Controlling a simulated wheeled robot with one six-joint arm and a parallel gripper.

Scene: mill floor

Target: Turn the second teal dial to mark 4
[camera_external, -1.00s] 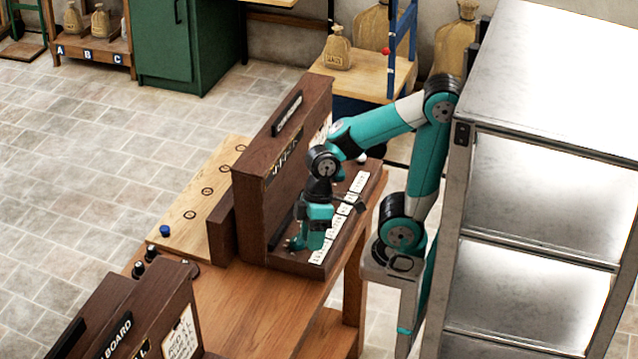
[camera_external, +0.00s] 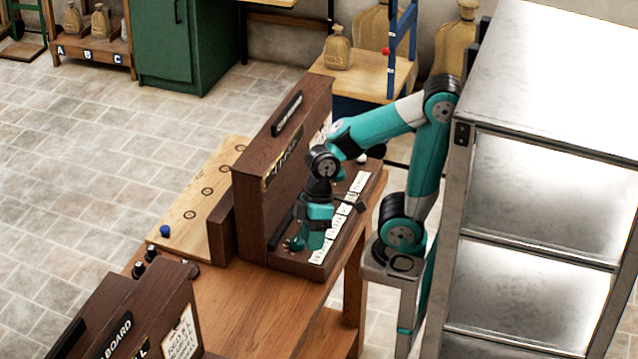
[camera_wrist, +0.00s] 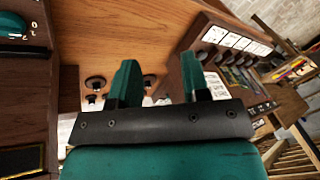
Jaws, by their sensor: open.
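My gripper (camera_wrist: 158,82) is open, with its two teal fingers apart and nothing between them in the wrist view. In the external view, my teal gripper body (camera_external: 317,222) is low over the sloping front of the dark wooden dial board (camera_external: 250,172). A teal dial (camera_wrist: 14,25) with white numbers beside it is cut off at the left edge of the wrist view, left of the fingers. Most of its marks are out of frame, so I cannot tell its setting. The other dials are hidden or too small to tell apart.
White label cards (camera_external: 340,222) run along the board's front. The bare wooden bench (camera_external: 250,310) lies below it. A second dark board (camera_external: 150,300) stands at the lower left, and small dark knobs (camera_external: 150,252) sit near it. A metal rack (camera_external: 545,190) stands at the right.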

